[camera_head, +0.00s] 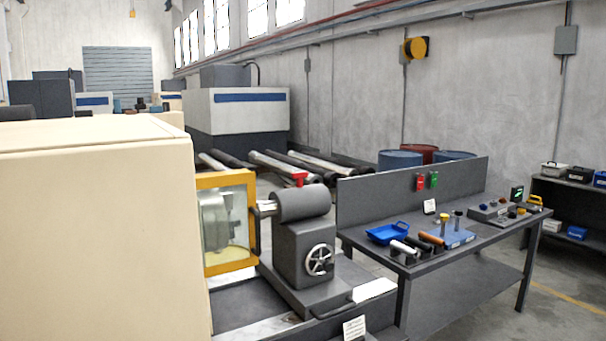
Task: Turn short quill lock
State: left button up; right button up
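A grey tailstock (300,250) stands on the lathe bed in the lower middle of the head view. Its quill (266,205) points left toward the yellow-framed window. A small red lever (300,177), which looks like the quill lock, stands on top of the tailstock's rounded barrel (302,203). A spoked handwheel (319,260) is on its front right face. Neither of my grippers is in view.
A large cream cabinet (95,240) fills the left, next to the yellow-framed window (228,265). A grey workbench (440,256) on the right holds a blue tray (387,233) and several small parts. Barrels (400,159) stand behind it. Open floor shows front right.

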aim_at(298, 175)
jog(key=z, duration=0.85)
jog(key=i+u, duration=0.1)
jog(key=i, duration=0.55)
jog(key=i+l+u, duration=0.1)
jog(key=i, duration=0.5)
jog(key=i+l+u, duration=0.1)
jog(key=i, duration=0.5)
jog(key=i+l+u, duration=0.1)
jog(key=i+l, duration=0.15)
jog(key=i, duration=0.4)
